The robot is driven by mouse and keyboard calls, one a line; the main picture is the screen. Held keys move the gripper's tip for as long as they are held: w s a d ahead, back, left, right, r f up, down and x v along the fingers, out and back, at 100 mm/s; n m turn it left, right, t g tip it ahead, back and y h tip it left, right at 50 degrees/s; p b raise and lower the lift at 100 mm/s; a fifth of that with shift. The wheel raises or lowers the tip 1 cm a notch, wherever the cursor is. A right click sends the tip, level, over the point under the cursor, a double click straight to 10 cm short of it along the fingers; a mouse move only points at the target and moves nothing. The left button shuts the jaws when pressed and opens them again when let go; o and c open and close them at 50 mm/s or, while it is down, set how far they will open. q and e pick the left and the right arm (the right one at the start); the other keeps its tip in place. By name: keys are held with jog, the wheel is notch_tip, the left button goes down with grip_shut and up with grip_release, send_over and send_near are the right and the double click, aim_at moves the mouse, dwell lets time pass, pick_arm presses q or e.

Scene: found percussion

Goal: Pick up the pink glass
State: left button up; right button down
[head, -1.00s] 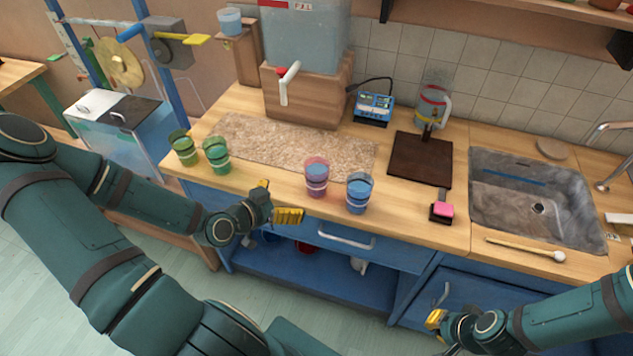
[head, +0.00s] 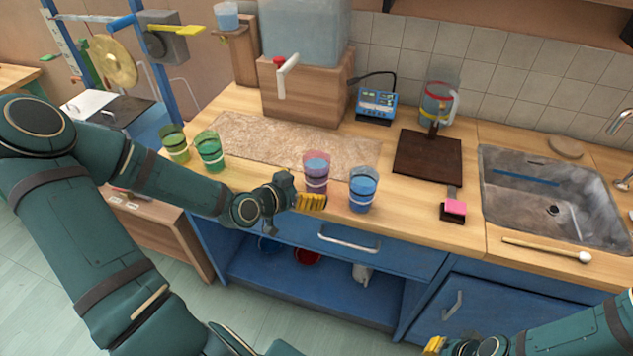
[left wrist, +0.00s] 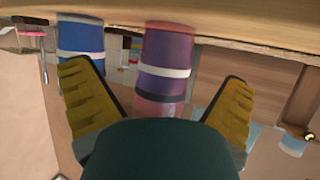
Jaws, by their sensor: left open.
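The pink glass (head: 316,171) stands upright near the counter's front edge, with a white band around it and purplish liquid inside. The blue glass (head: 362,190) stands just to its right. My left gripper (head: 312,202) is at the counter edge, just in front of the pink glass. In the left wrist view the open yellow fingers (left wrist: 160,105) frame the pink glass (left wrist: 166,60), which appears between and beyond them. The blue glass (left wrist: 80,40) shows beyond the left finger. I cannot tell whether a finger touches the pink glass. My right gripper (head: 436,345) is at the bottom edge, mostly cut off.
Two green glasses (head: 210,151) (head: 175,143) stand at the counter's left. A speckled mat (head: 290,143) lies behind the pink glass. A dark board (head: 427,157), a pink-topped block (head: 454,207), a mallet (head: 550,250) and a sink (head: 550,205) are to the right.

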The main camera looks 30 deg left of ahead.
aim_at(308, 186)
pick_arm(q)
jog(key=w+f, duration=0.1)
jog(key=w+b, duration=0.1)
jog(key=w+f+b, duration=0.1)
jog(key=w, duration=0.1)
jog(key=shift+w+f, duration=0.1)
jog(key=shift+f, duration=0.2)
jog(key=shift+w+d+f, duration=0.1)
jog(key=shift+w+d, duration=0.05)
jog(key=shift+w, duration=0.2)
jog(key=c, duration=1.4)
